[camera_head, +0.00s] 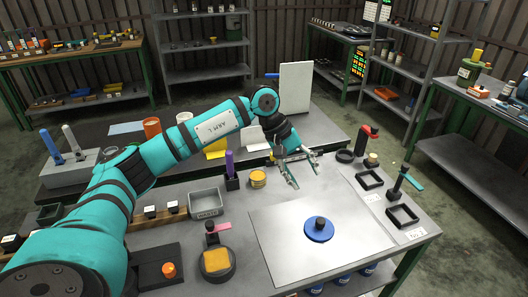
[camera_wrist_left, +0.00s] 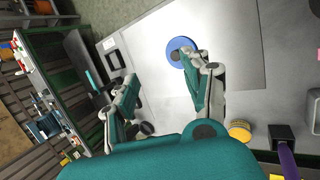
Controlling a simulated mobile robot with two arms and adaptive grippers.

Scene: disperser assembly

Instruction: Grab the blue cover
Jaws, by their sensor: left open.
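The blue cover (camera_head: 311,235) is a round disc with a dark knob at its centre. It lies flat on the pale sheet (camera_head: 275,265) on the front workbench. My left gripper (camera_head: 305,175) is open and empty, above the bench and farther back than the cover. In the left wrist view the blue cover (camera_wrist_left: 173,52) shows just beyond the tip of the right-hand finger of my left gripper (camera_wrist_left: 163,75), which hides a little of its edge. I cannot tell whether they touch. My right gripper is not in view.
Black square frames (camera_head: 403,217) and a dark upright tool (camera_head: 397,185) stand right of the sheet. A grey bin (camera_head: 205,204), yellow discs (camera_head: 258,179) and a purple-handled tool (camera_head: 230,165) stand to the left. The sheet around the cover is clear.

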